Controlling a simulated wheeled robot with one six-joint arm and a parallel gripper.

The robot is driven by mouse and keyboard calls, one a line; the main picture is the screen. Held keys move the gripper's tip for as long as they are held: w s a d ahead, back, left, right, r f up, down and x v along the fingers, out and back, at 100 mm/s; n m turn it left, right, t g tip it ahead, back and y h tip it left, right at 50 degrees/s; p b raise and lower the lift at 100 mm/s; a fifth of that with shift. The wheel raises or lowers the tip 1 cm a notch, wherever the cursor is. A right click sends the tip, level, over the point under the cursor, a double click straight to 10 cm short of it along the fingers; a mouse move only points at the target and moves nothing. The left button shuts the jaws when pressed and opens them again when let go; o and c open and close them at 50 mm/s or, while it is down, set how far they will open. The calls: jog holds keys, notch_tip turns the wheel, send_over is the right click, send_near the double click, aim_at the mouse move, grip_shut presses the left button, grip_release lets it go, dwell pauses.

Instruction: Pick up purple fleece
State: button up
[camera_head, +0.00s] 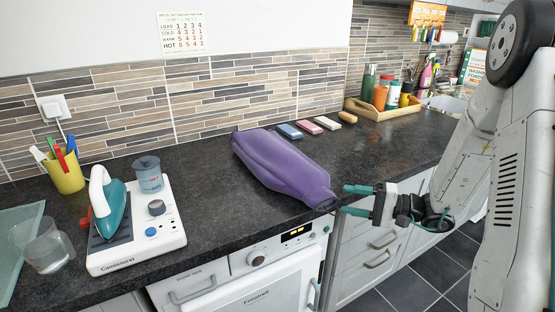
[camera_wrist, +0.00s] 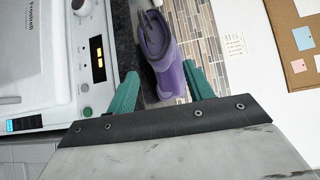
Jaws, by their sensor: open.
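The purple fleece (camera_head: 280,168) is a long, padded purple shape lying on the dark worktop, its narrow end at the front edge. My gripper (camera_head: 344,200) is open just right of that narrow end, with its green fingers pointing at it. In the wrist view the purple fleece (camera_wrist: 164,55) lies ahead, its near end showing between the two open fingers of my gripper (camera_wrist: 160,76). I cannot tell whether either finger touches it.
A white iron base (camera_head: 140,225) with a teal iron (camera_head: 113,208) stands to the left, near a clear glass (camera_head: 46,250) and a pen pot (camera_head: 64,172). Several coloured blocks (camera_head: 311,127) and a wooden tray (camera_head: 383,112) are behind. A white appliance (camera_head: 250,285) is below the worktop.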

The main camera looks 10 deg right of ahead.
aim_at(326, 196)
jog(key=x, duration=0.7)
jog(key=shift+w+a+r, duration=0.1)
jog(key=shift+a+r, duration=0.05)
jog(key=shift+a, duration=0.1)
jog(key=c, duration=0.9)
